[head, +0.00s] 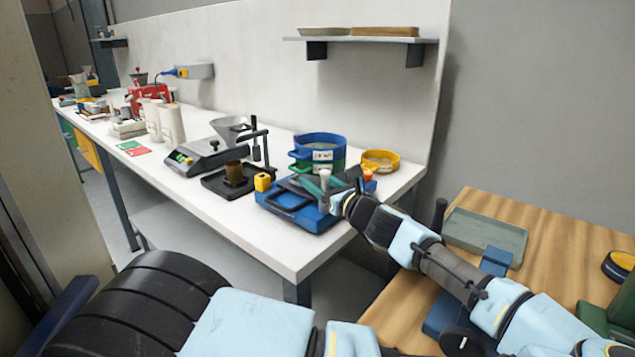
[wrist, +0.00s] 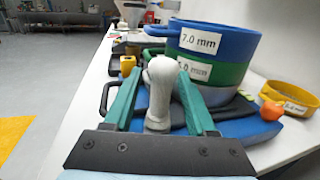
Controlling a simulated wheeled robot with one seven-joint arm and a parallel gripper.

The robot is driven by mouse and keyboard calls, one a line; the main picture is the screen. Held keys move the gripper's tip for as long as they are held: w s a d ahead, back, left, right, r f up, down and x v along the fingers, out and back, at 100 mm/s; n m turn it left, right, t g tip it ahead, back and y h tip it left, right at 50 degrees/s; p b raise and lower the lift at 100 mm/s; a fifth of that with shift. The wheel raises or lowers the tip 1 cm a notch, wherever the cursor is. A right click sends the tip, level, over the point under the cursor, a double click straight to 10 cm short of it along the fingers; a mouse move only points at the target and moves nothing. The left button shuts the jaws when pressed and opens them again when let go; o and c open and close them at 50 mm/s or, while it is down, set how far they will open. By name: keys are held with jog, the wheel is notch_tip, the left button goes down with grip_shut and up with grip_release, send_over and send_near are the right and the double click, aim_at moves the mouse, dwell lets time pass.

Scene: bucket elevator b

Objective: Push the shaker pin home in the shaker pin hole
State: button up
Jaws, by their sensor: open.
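A blue shaker base (head: 310,222) with a dark handle stands at the near right end of the white bench. My gripper (wrist: 160,75) is over it with its two teal fingers apart. A pale grey knobbed piece, which looks like the shaker pin (wrist: 160,92), stands upright between the fingers; the knob also shows in the head view (head: 324,177). I see gaps on both sides of it, so the fingers do not appear to grip it. The shaker pin hole is hidden, and I cannot tell how deep the pin sits.
Blue and green sieves (wrist: 212,45) are stacked just beyond the fingers, to the right. An orange knob (wrist: 271,110) and a yellow sieve (head: 381,160) are further right. A yellow block (head: 262,182) and a black tray (head: 222,186) lie left of the shaker. A wooden table (head: 560,240) is at right.

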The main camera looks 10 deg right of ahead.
jog(key=b+v, duration=0.3)
jog(key=v, duration=0.7)
jog(key=shift+s+d, duration=0.25)
jog(key=shift+s, duration=0.1)
jog(key=shift+f, duration=0.1)
